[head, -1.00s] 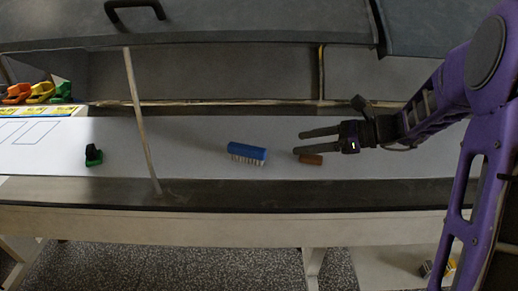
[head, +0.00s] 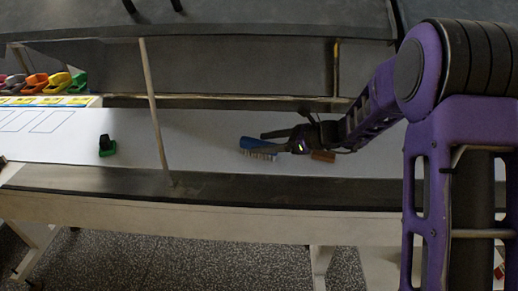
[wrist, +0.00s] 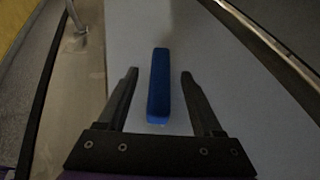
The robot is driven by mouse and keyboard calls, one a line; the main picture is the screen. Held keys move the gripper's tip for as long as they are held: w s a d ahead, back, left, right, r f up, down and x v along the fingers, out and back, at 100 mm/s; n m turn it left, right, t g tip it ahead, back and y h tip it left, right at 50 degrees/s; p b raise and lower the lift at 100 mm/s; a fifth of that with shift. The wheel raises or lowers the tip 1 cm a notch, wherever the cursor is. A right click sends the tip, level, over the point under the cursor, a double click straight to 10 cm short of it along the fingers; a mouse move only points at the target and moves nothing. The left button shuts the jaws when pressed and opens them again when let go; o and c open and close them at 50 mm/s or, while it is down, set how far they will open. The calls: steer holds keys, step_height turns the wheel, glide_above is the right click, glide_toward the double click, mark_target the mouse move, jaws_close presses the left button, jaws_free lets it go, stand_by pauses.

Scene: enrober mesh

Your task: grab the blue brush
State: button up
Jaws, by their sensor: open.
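The blue brush (head: 258,148) lies on the white belt surface, bristles toward the front edge in the head view. In the wrist view my gripper (wrist: 159,74) shows a gap on both sides of the brush. I cannot tell the exact height of the fingers above the belt.
A brown block (head: 323,156) lies on the belt just right of the brush, below my wrist. A small green and black object (head: 107,146) lies at left. A thin upright post (head: 153,105) stands between. Several coloured clamp-like items (head: 58,82) sit at far left.

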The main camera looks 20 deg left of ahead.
steer(key=shift+x, duration=1.1)
steer(key=shift+w, duration=0.1)
jaws_close()
